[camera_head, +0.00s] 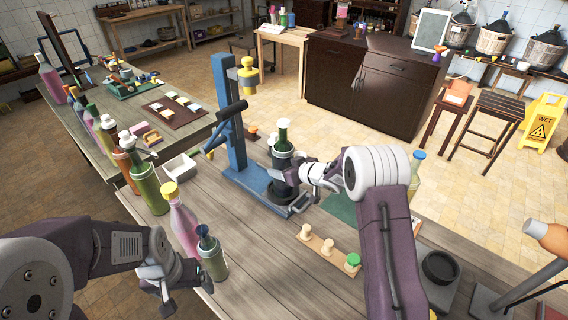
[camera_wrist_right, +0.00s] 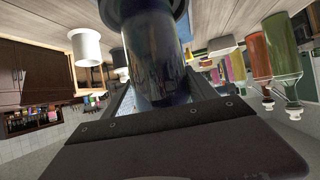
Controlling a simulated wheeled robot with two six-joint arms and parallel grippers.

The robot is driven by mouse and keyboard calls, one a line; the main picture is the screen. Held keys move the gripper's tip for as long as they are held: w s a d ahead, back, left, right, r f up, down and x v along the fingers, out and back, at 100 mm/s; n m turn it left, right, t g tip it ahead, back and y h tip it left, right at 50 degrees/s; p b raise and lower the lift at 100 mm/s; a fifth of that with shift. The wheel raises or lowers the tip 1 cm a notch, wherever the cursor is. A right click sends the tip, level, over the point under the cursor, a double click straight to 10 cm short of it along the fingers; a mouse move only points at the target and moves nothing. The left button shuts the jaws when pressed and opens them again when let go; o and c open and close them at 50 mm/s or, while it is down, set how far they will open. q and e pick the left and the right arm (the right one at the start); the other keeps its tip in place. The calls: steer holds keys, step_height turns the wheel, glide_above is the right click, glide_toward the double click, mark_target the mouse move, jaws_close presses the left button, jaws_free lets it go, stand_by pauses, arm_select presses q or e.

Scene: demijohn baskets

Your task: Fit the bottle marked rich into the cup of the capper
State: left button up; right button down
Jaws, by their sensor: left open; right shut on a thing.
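The blue capper (camera_head: 229,125) stands on the near table, with a yellow head (camera_head: 247,77), a black lever and a dark round cup (camera_head: 282,192) on its base. A dark green bottle (camera_head: 283,134) with a pale band stands upright over the cup; its mark is not legible. My right gripper (camera_head: 318,176) is shut on this bottle from the right. In the right wrist view the bottle (camera_wrist_right: 157,65) fills the middle, its base at a dark ring (camera_wrist_right: 130,8); I cannot tell whether it is fully seated. My left gripper (camera_head: 168,279) is open and empty, near the table's left edge.
A pink bottle (camera_head: 183,221) and a green bottle (camera_head: 212,255) stand close to my left gripper. A wooden strip with pegs (camera_head: 325,246) lies in front of the capper. A white tray (camera_head: 180,167) is left of it. A black ring-shaped holder (camera_head: 440,267) stands right.

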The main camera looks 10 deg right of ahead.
steer(key=shift+r, duration=0.1)
steer(key=shift+c, duration=1.3)
jaws_free()
steer(key=shift+s+f, duration=0.1)
steer(key=shift+f, duration=0.1)
steer(key=shift+r, duration=0.1)
